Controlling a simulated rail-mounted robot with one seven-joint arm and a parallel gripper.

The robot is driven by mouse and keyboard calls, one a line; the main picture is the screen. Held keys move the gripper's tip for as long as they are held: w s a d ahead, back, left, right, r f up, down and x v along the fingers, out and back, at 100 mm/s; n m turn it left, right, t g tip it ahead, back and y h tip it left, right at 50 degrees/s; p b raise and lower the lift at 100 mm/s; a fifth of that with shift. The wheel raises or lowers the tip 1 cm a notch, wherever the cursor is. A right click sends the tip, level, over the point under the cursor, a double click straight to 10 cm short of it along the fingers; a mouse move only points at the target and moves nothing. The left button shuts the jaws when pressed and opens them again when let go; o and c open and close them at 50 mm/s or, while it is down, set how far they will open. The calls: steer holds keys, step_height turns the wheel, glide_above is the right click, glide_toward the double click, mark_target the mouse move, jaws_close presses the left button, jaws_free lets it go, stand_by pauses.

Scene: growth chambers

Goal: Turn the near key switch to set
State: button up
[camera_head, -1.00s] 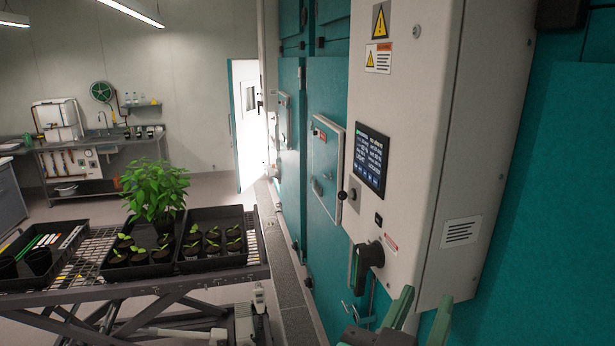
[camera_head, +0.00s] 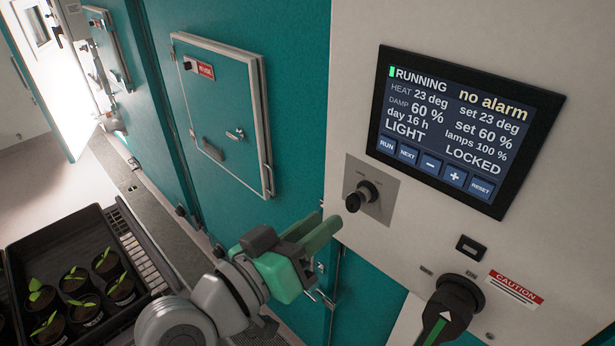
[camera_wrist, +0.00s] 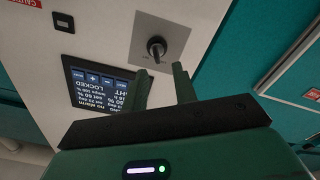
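The plate's lettering is too small to read. The display (camera_head: 462,130) reads RUNNING, no alarm and LOCKED. My gripper (camera_head: 325,225) is just left of and below the switch, with its green fingers pointing toward the box. In the wrist view the switch (camera_wrist: 156,47) lies just beyond the fingertips (camera_wrist: 161,70). The fingers are apart with nothing between them, and I see no contact with the switch.
A large black rotary handle (camera_head: 452,308) sticks out below the display, near a caution label (camera_head: 515,289). A teal hatch (camera_head: 225,110) with a pale frame is on the wall to the left. A black tray (camera_head: 75,225) of seedlings stands at lower left.

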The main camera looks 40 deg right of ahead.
mark_target(347, 209)
steer(key=d+p, duration=0.2)
steer(key=d, duration=0.6)
steer(key=shift+w, duration=0.15)
steer(key=shift+a, duration=0.1)
jaws_close()
